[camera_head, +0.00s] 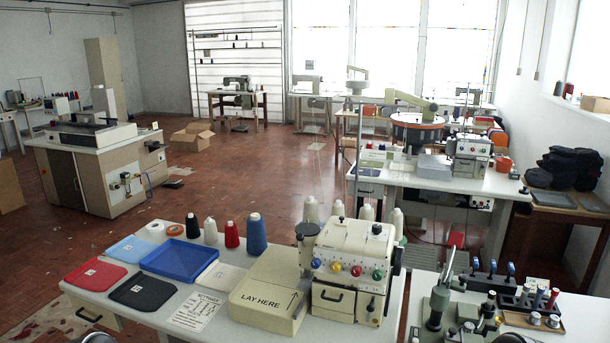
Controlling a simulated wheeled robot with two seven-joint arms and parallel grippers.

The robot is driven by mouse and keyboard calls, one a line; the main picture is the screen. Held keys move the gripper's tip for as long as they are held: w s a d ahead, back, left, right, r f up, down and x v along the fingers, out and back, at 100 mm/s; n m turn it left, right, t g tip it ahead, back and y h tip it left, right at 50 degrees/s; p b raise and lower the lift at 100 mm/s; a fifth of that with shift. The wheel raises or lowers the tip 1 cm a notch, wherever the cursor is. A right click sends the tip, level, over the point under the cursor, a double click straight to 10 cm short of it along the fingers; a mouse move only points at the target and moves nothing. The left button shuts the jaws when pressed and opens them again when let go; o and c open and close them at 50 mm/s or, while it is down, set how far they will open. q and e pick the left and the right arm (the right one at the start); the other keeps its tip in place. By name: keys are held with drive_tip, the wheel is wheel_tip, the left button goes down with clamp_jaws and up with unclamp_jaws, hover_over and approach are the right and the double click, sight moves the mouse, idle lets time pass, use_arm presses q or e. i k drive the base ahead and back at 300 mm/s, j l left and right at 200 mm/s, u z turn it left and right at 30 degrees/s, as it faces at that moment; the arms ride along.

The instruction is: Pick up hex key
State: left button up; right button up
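I cannot make out a hex key for certain in the head view. A dark rack of upright tools with blue and dark handles (491,268) stands on the white table at the lower right; whether one is a hex key is too small to tell. Neither gripper can be seen clearly. Only small dark shapes, probably parts of my arms, show at the bottom edge on the left and right.
A cream buttonhole machine (351,262) stands on the near white table, beside a "LAY HERE" block (268,303), a blue tray (180,258), folded cloths and thread cones. A grey-green device (440,306) and a brown tray (534,321) are at the lower right. Red floor lies open behind.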

sight(493, 265)
drive_tip(key=i+l+z, duration=0.15)
drive_tip(key=z, duration=0.25)
drive_tip(key=i+z, duration=0.2)
drive_tip(key=z, duration=0.15)
drive_tip(key=i+z, duration=0.2)
drive_tip(key=z, duration=0.2)
